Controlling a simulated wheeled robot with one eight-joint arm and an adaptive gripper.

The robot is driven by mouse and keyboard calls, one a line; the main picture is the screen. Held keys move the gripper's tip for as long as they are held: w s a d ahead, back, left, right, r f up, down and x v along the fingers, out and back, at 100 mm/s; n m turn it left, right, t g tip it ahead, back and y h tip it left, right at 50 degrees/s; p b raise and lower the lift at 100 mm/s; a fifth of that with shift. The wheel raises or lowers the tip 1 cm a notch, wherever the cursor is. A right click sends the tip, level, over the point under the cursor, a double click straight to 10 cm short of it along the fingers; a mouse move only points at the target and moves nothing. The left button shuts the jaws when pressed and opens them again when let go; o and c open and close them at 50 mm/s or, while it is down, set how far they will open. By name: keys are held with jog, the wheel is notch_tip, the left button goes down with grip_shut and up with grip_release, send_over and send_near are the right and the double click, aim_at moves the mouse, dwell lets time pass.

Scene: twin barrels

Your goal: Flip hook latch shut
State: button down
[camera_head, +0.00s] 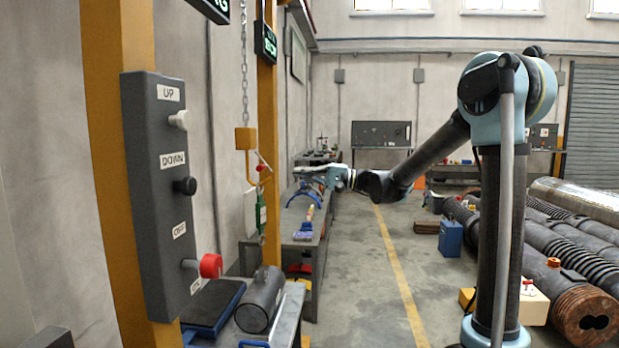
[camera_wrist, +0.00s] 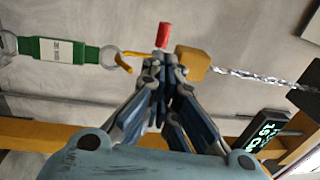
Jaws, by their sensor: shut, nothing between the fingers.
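The yellow hook block (camera_head: 246,140) hangs from a chain at left centre in the head view. The block (camera_wrist: 192,63) is right of my fingertips in the wrist view. A small latch lever with a red end (camera_head: 261,168) sits by the hook; its red end (camera_wrist: 162,35) shows just beyond my fingertips. I cannot tell if they touch. A green strap (camera_head: 261,213) hangs below the hook; in the wrist view its metal ring (camera_wrist: 110,57) is by the yellow hook tip (camera_wrist: 123,63). My gripper (camera_wrist: 163,62) is shut and empty, hiding most of the hook.
A dark control box (camera_head: 160,190) on a yellow post stands close at left. A workbench (camera_head: 315,245) with tools lies beyond the hook. The chain (camera_wrist: 250,77) runs right in the wrist view. Pipes (camera_head: 560,265) lie at right; the middle floor is clear.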

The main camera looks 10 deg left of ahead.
aim_at(271, 171)
jog(key=s+a+r, duration=0.1)
jog(key=a, duration=0.8)
jog(key=shift+a, duration=0.15)
jog(key=shift+s+a+f, duration=0.15)
jog(key=shift+a+f, duration=0.15)
jog(key=shift+a, duration=0.35)
